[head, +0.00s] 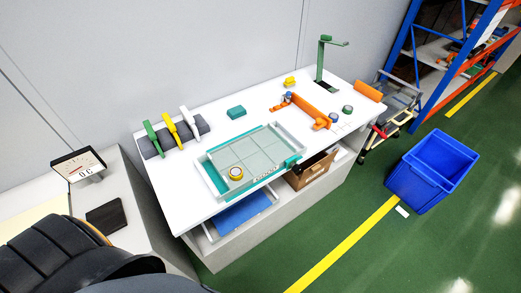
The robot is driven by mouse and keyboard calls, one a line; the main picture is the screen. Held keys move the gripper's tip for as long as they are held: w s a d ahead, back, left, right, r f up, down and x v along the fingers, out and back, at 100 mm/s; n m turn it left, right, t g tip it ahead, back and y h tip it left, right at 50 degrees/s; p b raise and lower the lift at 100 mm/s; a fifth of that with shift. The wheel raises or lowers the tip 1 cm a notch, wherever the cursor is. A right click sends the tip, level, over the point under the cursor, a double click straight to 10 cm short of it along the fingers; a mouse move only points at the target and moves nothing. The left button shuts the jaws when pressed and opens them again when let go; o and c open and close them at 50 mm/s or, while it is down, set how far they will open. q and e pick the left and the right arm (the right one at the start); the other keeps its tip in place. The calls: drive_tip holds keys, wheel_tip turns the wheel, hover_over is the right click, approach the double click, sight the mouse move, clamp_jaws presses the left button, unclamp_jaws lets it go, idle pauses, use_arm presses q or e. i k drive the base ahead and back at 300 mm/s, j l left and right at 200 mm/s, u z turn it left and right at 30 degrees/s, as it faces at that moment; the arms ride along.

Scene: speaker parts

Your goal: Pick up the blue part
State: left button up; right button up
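A small blue part (287,96) lies on the white table, close beside the left end of a long orange piece (312,110). It is small and far off, so its exact shape is hard to tell, and I cannot tell if it touches the orange piece. Neither of my grippers is in view.
A blue bin (418,192) stands on the green floor at right.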

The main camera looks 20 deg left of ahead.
sight(334, 116)
drive_tip(key=i+l+u, duration=0.15)
drive_tip(key=u, duration=1.05)
drive_tip(key=i+l+u, duration=0.15)
drive_tip(key=l+u, duration=0.25)
drive_tip(key=l, duration=0.4)
drive_tip(key=l+u, duration=0.4)
drive_tip(key=l, duration=0.4)
drive_tip(key=k+l+u, duration=0.1)
drive_tip(key=l+u, duration=0.3)
drive_tip(key=l, duration=0.4)
